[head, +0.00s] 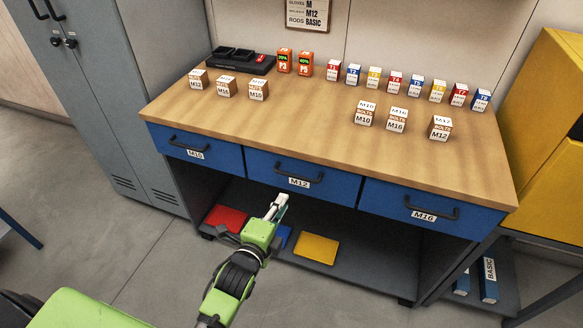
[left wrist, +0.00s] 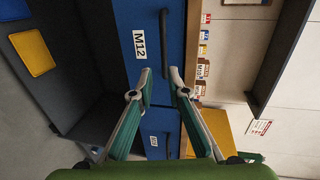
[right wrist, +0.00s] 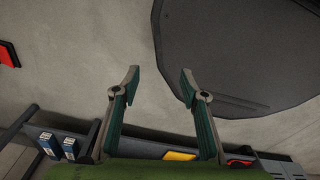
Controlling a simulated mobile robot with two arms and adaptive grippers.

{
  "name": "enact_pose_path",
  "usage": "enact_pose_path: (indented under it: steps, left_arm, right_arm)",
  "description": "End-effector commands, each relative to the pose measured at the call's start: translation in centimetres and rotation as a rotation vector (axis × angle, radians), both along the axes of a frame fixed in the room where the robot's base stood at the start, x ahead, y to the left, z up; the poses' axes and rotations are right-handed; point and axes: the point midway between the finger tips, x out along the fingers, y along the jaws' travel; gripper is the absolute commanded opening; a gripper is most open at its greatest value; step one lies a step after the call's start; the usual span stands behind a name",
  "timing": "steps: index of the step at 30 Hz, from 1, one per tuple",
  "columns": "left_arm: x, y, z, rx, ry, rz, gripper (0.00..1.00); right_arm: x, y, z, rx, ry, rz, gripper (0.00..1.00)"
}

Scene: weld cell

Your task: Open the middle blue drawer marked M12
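The middle blue drawer (head: 262,167) marked M12 is closed, flush with its neighbours under the wooden worktop. Its dark bar handle (head: 299,179) sits above the M12 label. My left gripper (head: 279,203) is just below and in front of this drawer, apart from the handle. In the left wrist view the left gripper (left wrist: 161,78) is open and empty, and the handle (left wrist: 164,45) lies just beyond and between its fingertips. My right gripper (right wrist: 159,78) is open and empty in the right wrist view, over the floor. It is not in the head view.
Closed drawers marked M10 (head: 172,150) and M16 (head: 455,219) flank the middle one. Small boxes and a black tray (head: 240,61) stand on the worktop (head: 320,130). Red, blue and yellow (head: 316,249) flat pieces lie on the shelf below. A grey cabinet (head: 115,90) stands left.

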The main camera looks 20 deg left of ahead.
Motion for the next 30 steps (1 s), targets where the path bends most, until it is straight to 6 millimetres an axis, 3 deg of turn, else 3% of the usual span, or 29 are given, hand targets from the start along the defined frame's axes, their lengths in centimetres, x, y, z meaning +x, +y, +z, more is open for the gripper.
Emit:
enact_pose_path:
  steps: [5, 10, 21, 30]
  left_arm:
    - [1.5, 0.0, 0.4, 0.014, -0.012, -0.001, 0.16]
    - [4.6, -0.2, -0.2, 0.011, -0.011, -0.001, 0.16]
    - [11.2, -0.4, -1.7, 0.009, -0.01, -0.001, 0.16]
    - [13.4, -0.5, -2.3, 0.008, -0.009, -0.002, 0.16]
  right_arm:
    - [-1.1, -0.8, 0.1, -0.01, 0.014, 0.002, 0.4]
    - [-2.0, -1.4, 0.2, -0.018, 0.028, 0.005, 0.4]
    - [-0.8, -1.3, 0.4, -0.016, 0.012, 0.004, 0.4]
    - [-0.8, -0.5, 0.3, -0.005, 0.01, 0.001, 0.4]
